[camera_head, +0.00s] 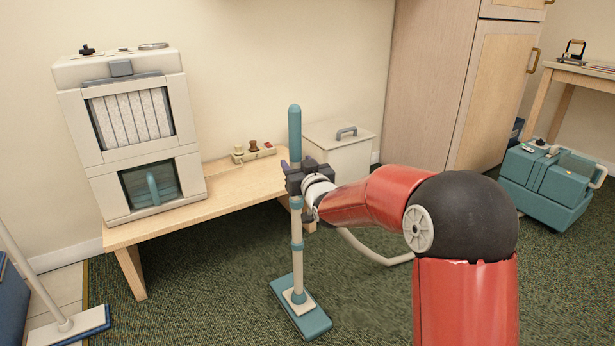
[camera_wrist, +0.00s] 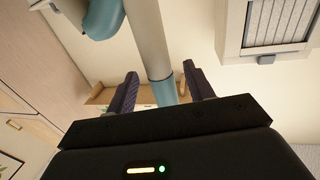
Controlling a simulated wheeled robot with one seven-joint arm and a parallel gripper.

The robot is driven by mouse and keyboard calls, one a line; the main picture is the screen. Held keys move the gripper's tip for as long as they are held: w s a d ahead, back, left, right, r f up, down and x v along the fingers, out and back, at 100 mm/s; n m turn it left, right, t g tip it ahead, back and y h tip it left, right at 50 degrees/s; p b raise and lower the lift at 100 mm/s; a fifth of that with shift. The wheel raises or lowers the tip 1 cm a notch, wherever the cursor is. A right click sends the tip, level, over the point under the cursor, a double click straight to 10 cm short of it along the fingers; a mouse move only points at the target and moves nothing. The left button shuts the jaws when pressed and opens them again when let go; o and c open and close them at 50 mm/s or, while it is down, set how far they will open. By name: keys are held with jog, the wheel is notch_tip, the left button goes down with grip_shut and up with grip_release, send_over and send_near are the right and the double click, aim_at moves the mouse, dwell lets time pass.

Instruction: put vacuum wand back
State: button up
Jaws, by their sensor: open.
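The vacuum wand (camera_head: 296,225) stands upright on the carpet in front of the bench. It has a teal upper grip, a cream and teal tube and a flat teal floor head (camera_head: 313,322). My gripper (camera_head: 292,178) is at the wand just below the teal grip. In the wrist view, my gripper (camera_wrist: 158,90) has its two dark fingers apart, with the wand's tube (camera_wrist: 148,40) passing between or just beyond them. I cannot tell whether a finger touches it. A teal vacuum body (camera_head: 545,190) sits on the carpet at the right.
A wooden bench (camera_head: 225,190) holds a cream appliance (camera_head: 130,130) and a small rack (camera_head: 254,151). A cream lidded box (camera_head: 340,150) stands behind my arm. A pale hose (camera_head: 375,255) curves beneath it. A blue-headed floor tool (camera_head: 70,325) is at lower left.

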jog(key=s+d+m+g+h, duration=0.1)
jog(key=s+d+g+h, duration=0.15)
jog(key=s+d, duration=0.75)
jog(key=s+d+m+g+h, duration=0.2)
jog(key=s+d+h, duration=0.25)
jog(key=s, duration=0.85)
jog(key=s+d+f+g, duration=0.2)
jog(key=s+d+g, duration=0.1)
jog(key=s, duration=0.7)
jog(key=s+d+f+m+g, duration=0.1)
jog(key=s+d+f+g, duration=0.1)
jog(key=s, duration=0.9)
jog(key=shift+d+m+g, duration=0.3)
jog(key=shift+d+g, duration=0.1)
jog(key=shift+g, duration=0.35)
jog(key=shift+w+f, duration=0.1)
